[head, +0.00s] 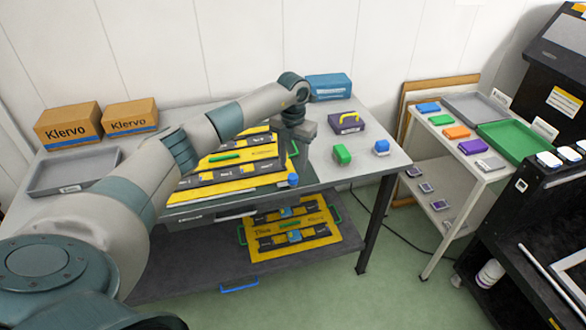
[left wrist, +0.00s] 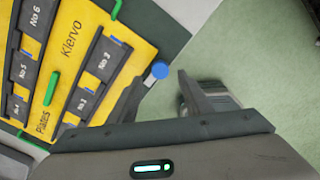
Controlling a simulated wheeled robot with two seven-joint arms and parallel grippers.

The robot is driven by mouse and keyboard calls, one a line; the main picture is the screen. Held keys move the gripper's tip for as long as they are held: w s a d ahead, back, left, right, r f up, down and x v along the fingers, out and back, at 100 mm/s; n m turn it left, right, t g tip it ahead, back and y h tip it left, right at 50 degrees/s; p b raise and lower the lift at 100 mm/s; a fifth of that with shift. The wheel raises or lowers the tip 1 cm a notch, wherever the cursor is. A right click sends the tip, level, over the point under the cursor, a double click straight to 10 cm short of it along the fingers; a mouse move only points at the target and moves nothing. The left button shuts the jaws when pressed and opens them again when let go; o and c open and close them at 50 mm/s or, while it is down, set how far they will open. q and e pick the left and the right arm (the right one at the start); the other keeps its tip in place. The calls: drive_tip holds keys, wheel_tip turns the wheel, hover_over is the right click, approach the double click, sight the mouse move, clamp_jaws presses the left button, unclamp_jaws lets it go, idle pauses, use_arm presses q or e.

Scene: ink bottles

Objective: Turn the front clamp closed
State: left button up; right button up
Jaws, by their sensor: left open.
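A yellow board (head: 262,153) with black numbered bars lies in a dark teal frame on the grey table. A small blue knob (head: 293,179) stands at its front right corner; it looks like the front clamp's handle, but its turn position is unclear. Green handles (head: 226,157) show on the board. My left gripper (head: 302,130) is above the board's right side, its fingertips unclear in the head view. In the left wrist view it is open (left wrist: 160,82), with the blue knob (left wrist: 160,70) appearing between and just beyond its fingertips. No contact shows. My right gripper is not in view.
Green (head: 342,154) and blue (head: 382,147) bottles and a purple box (head: 346,123) stand right of the frame. Klervo cartons (head: 68,126) and a grey tray (head: 72,172) are at left. Another yellow board (head: 262,252) is on the lower shelf.

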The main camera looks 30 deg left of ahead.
sight(293, 176)
use_arm(q)
drive_tip(key=shift+f+p, duration=0.55)
drive_tip(key=shift+f, duration=2.05)
drive_tip(key=c, duration=1.1)
